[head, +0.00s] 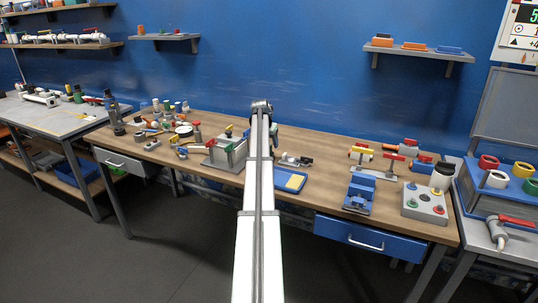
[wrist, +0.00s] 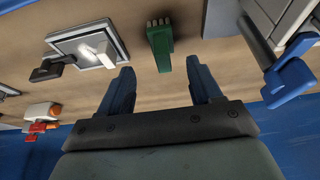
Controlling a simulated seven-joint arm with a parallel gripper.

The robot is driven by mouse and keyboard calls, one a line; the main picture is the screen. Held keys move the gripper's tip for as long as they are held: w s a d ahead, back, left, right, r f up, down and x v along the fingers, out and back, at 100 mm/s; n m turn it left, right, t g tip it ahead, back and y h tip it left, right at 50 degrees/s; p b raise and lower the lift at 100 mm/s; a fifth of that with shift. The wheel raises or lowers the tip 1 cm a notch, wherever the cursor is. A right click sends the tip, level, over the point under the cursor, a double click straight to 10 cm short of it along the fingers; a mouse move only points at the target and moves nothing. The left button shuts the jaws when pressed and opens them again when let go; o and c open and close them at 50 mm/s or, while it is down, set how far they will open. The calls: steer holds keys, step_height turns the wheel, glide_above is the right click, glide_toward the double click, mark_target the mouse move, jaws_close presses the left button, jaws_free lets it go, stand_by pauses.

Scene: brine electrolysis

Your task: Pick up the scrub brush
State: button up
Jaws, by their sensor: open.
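The scrub brush is most likely the green piece with pale bristles (wrist: 160,45), at the top middle of the wrist view. It lies on the wooden bench, ahead of my fingertips and roughly centred between them. My gripper (wrist: 163,82) is open and empty, with one blue finger on each side and bare bench showing between them. The brush appears apart from both fingers. In the head view my own arm covers most of the gripper, and I cannot clearly make out the brush there.
In the wrist view a grey square plate with a white part (wrist: 88,44) lies left of the brush, and a blue-handled grey fixture (wrist: 288,75) stands right. In the head view, a blue tray with a yellow pad (head: 290,180) and a blue vise (head: 359,192) are on the bench.

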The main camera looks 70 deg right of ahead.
steer(key=shift+w+x, duration=0.1)
steer(key=shift+x, duration=1.45)
steer(key=shift+w+x, duration=0.15)
steer(key=shift+x, duration=1.4)
steer(key=shift+c, duration=0.2)
steer(key=c, duration=1.1)
step_height(320, 180, up, 10)
steer(key=shift+f, duration=0.1)
